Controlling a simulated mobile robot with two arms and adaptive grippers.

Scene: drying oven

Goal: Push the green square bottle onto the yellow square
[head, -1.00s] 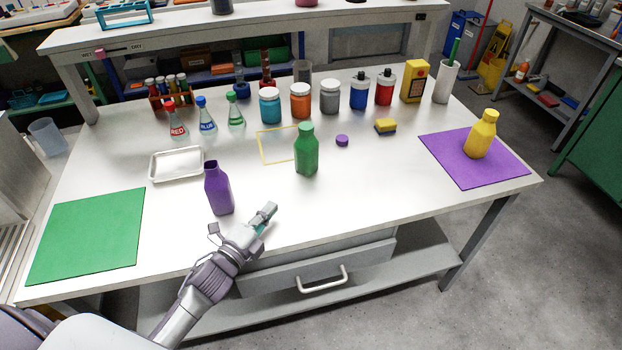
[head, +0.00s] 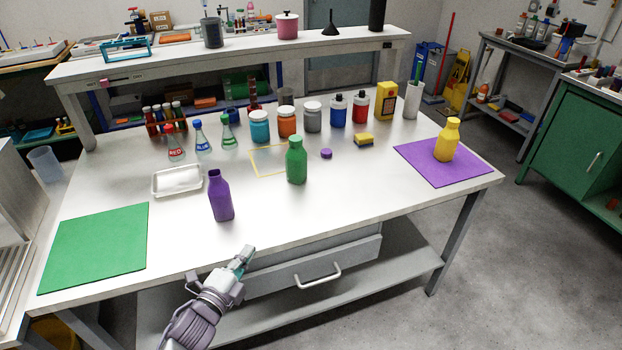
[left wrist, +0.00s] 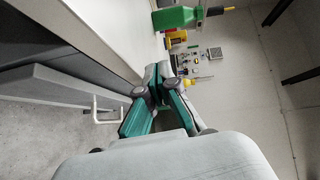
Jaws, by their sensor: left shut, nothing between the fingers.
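The green square bottle (head: 296,160) stands upright on the white table, at the near right corner of the yellow square outline (head: 253,165). The outline is marked on the tabletop, and the bottle hides part of its right side. My left gripper (head: 246,257) is shut and empty at the table's front edge, nearer than the bottle and to its left, apart from it. In the left wrist view the left gripper (left wrist: 160,72) points toward the green bottle (left wrist: 174,18), which lies beyond the fingertips. My right gripper is not in view.
A purple bottle (head: 221,197) stands left of the green bottle, near my left gripper. A purple cap (head: 326,154) and a sponge (head: 363,140) lie to the right. A white tray (head: 155,187) lies left. Jars and flasks line the back.

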